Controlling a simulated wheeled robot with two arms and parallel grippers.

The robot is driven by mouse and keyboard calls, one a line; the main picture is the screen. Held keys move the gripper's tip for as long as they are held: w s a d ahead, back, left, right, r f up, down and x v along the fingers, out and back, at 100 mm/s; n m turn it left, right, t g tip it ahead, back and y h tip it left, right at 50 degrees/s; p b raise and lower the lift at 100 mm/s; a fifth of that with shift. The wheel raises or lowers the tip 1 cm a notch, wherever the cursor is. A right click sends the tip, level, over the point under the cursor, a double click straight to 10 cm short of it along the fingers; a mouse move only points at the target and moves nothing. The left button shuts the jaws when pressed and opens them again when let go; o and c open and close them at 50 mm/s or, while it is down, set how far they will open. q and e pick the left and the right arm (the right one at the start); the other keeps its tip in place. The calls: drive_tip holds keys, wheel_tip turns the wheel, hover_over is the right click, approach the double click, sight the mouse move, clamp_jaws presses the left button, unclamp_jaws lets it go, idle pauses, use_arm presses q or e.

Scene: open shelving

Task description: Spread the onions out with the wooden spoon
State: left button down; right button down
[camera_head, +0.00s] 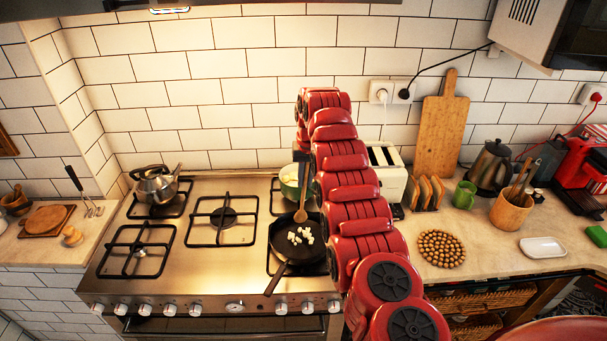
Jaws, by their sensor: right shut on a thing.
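A black frying pan (283,254) sits on the front right burner of the stove, its handle pointing toward the front left. Small white onion pieces (301,236) lie grouped in the right part of the pan. A wooden spoon (300,214) stands roughly upright, bowl end down, at the far side of the pan just behind the onions. I cannot tell whether it touches the pan. My right gripper (302,182) points down from my red arm and is shut on the spoon's upper part. My left gripper is out of view.
A green pot (290,184) stands close behind the pan, partly hidden by my right gripper. A kettle (155,185) sits on the back left burner. The toaster (391,166), toast rack (424,192) and round trivet (441,248) are right of my arm. The middle and front left burners are empty.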

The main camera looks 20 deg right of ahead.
sight(305, 196)
drive_tip(key=shift+s+f, duration=0.25)
drive_tip(key=shift+f, duration=0.35)
drive_tip(key=shift+w+f+p, duration=0.15)
drive_tip(key=shift+f+p, duration=0.05)
drive_tip(key=shift+f, duration=0.4)
drive_tip(key=shift+w+f+p, duration=0.15)
drive_tip(key=shift+f+p, duration=0.05)
drive_tip(key=shift+f, duration=0.4)
drive_tip(key=shift+f+b, duration=0.65)
drive_tip(key=shift+f, duration=0.05)
wheel_tip(305, 196, down, 3)
drive_tip(key=shift+r+b, duration=0.2)
drive_tip(key=shift+b, duration=0.6)
drive_tip(key=shift+r, duration=0.1)
